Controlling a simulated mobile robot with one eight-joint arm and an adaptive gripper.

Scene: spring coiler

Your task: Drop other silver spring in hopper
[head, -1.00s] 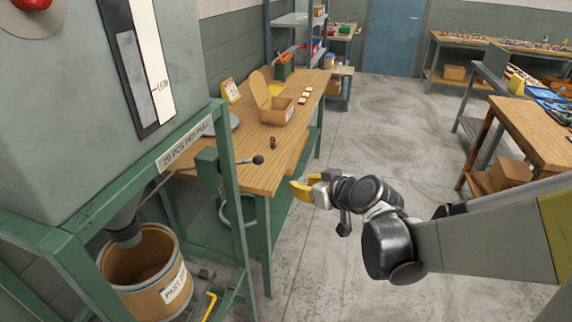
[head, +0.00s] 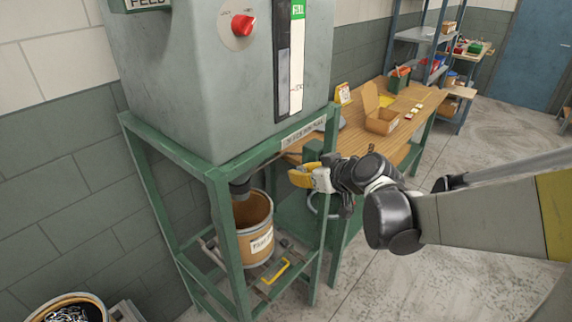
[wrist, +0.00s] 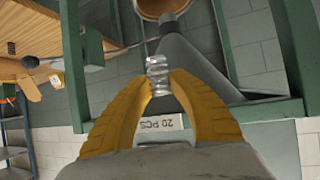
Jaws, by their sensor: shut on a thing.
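In the wrist view the fingers (wrist: 157,84) are shut on a silver spring (wrist: 157,72), which sticks out past the fingertips. The spring is too small to make out in the head view. The grey-green hopper machine (head: 215,85) stands on the green frame (head: 218,200), with a red knob (head: 242,25) and a level strip on its front. Its top opening is not in view.
A drum (head: 258,222) stands under the machine's spout (head: 240,188). Another drum (head: 62,300) with dark coiled contents is at the lower left. A wooden bench (head: 412,97) with an open cardboard box (head: 382,120) is behind. The floor to the right (head: 500,135) is clear.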

